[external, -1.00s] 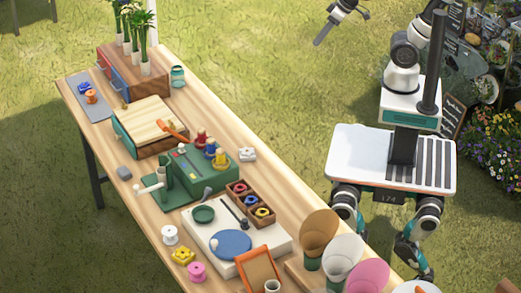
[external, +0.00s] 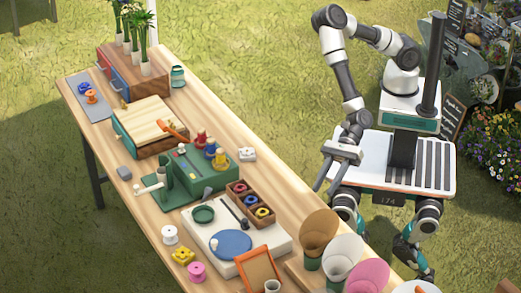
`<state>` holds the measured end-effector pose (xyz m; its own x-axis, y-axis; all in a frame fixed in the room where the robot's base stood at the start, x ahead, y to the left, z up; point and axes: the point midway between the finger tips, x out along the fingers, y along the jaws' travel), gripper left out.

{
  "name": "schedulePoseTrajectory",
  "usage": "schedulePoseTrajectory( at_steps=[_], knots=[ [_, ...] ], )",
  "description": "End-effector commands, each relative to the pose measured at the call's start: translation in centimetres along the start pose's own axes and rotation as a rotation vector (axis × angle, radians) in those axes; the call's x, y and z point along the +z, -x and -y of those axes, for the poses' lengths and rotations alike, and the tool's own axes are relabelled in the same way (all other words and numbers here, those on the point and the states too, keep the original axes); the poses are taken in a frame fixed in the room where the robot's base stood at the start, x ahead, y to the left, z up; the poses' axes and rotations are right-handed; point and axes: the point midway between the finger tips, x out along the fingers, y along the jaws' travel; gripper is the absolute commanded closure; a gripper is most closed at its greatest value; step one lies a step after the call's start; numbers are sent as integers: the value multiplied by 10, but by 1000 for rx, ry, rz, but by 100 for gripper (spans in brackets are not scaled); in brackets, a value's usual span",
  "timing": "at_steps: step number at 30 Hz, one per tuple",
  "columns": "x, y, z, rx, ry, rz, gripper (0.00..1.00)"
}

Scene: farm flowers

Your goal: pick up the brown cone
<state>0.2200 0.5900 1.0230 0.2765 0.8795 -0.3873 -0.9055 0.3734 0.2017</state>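The brown cone (external: 320,230) stands with its wide mouth up in a dark green holder at the near right part of the table. It is the farthest back of a row of cones, beside a white cone (external: 343,252) and a pink cone (external: 368,275). My gripper (external: 322,188) hangs in the air beyond the table's right edge, above and behind the brown cone in the picture. Its two fingers point down and left and are spread apart, with nothing between them. It does not touch the cone.
The table's right edge is bare near the middle.

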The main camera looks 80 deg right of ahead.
Motion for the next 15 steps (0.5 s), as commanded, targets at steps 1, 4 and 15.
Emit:
schedulePoseTrajectory(
  at_steps=[1,4,15],
  knots=[
    [-5,-4,-10,4,-79,10,67],
    [-6,-7,-18,2,-176,32,67],
    [-3,-70,-20,1,-202,38,67]
  ],
)
